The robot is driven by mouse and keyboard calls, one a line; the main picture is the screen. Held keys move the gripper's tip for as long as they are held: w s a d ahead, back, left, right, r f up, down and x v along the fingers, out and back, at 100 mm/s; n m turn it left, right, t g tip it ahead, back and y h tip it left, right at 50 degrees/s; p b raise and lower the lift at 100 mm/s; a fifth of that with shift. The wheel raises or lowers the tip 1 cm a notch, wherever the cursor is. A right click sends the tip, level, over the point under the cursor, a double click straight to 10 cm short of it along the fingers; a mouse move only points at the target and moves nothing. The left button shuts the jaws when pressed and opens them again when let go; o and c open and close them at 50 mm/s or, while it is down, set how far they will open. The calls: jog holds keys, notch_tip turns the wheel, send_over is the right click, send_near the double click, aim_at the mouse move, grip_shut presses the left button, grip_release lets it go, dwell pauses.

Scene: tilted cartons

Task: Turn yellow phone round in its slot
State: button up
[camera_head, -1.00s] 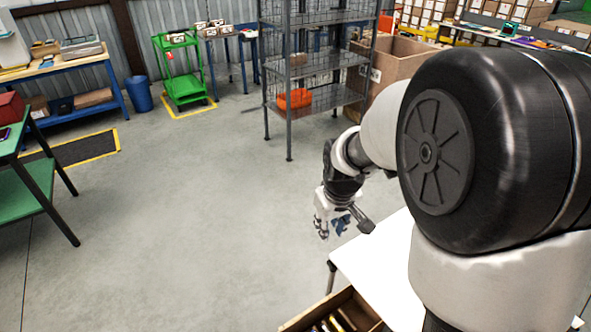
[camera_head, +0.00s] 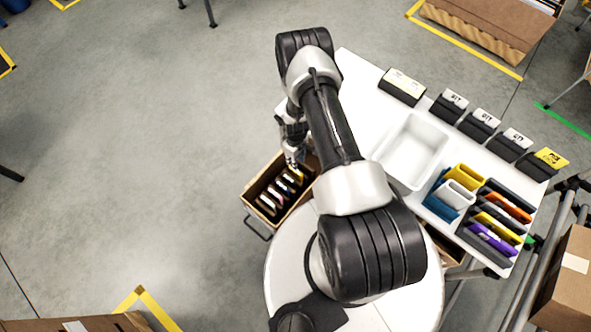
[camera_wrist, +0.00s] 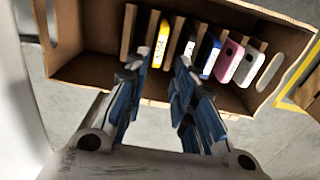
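A yellow phone (camera_wrist: 162,44) stands on edge in a slot of an open cardboard carton (camera_wrist: 90,30), between brown dividers. My gripper (camera_wrist: 156,66) is open, with its two blue fingers apart over the carton. The yellow phone shows between and beyond the fingertips in the wrist view; I cannot tell how far above it they are. In the head view, my gripper (camera_head: 293,160) hangs at the upper edge of the carton (camera_head: 246,200), and the phones inside are too small to tell apart well.
Blue, pink and white phones (camera_wrist: 247,68) stand in slots right of the yellow one. A white table (camera_head: 355,75) holds a white tray (camera_head: 412,150), labelled dark stands (camera_head: 480,124) and a rack of coloured items (camera_head: 490,238), some yellow. Open floor lies left of the carton.

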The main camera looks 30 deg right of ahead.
notch_tip(320, 180, down, 10)
jog(key=b, duration=0.7)
jog(key=shift+b, duration=0.3)
jog(key=shift+r, duration=0.1)
grip_shut()
notch_tip(320, 180, up, 16)
jog(key=p, duration=1)
dwell(0.4)
